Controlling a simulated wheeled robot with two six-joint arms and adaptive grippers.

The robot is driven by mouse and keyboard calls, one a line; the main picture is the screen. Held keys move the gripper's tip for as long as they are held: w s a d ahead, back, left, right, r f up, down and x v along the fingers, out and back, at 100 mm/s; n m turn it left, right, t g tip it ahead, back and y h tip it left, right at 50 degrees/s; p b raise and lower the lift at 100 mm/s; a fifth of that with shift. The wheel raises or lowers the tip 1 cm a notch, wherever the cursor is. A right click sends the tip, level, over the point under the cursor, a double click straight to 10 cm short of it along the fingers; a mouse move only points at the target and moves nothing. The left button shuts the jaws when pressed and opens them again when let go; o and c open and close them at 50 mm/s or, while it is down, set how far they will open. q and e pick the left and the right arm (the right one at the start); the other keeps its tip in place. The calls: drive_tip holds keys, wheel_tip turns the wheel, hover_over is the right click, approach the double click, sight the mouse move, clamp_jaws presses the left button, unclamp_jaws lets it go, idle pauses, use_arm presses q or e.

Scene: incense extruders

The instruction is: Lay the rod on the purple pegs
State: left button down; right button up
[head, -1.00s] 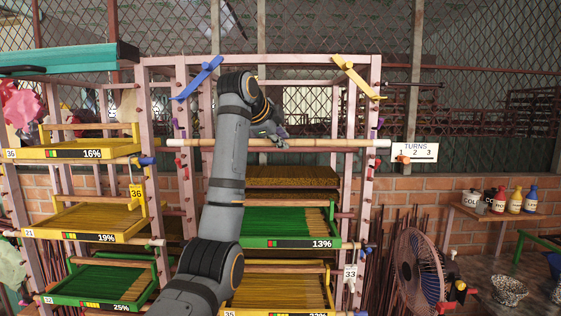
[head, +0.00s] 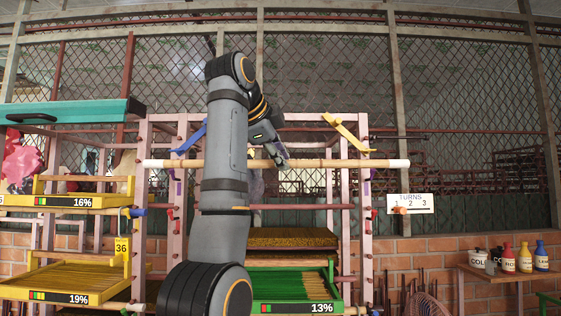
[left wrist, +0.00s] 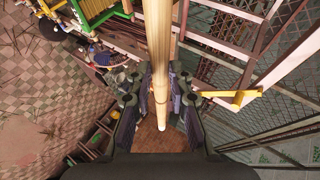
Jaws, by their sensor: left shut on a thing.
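The rod (head: 225,163) is a long pale bamboo-coloured pole with white ends, held roughly level across the front of the pink rack. My left gripper (head: 278,153) is shut on it right of the middle of the rack opening. In the left wrist view the rod (left wrist: 158,45) runs between the two pads of the gripper (left wrist: 158,95). The purple pegs, left (head: 178,174) and right (head: 371,173), show small on the rack's posts, just below the rod's line. I cannot tell the depth gap between rod and pegs. My right gripper is not in view.
A blue arm (head: 190,138) and a yellow arm (head: 346,131) slant from the rack's upper posts, above the rod. A TURNS sign (head: 410,203) hangs right of the rack. Green and yellow trays fill the lower levels. My left arm hides part of the rack.

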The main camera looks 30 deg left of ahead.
use_arm(q)
drive_tip(key=s+d+r+b, duration=0.1)
drive_tip(key=s+d+b, duration=0.3)
drive_tip(key=s, duration=0.3)
drive_tip(key=s+d+r+b, duration=0.1)
drive_tip(key=s+d+b, duration=0.4)
drive_tip(key=s, duration=0.3)
drive_tip(key=shift+s+d+r+b, duration=0.25)
drive_tip(key=shift+b, duration=0.65)
drive_tip(key=shift+w+a, duration=0.1)
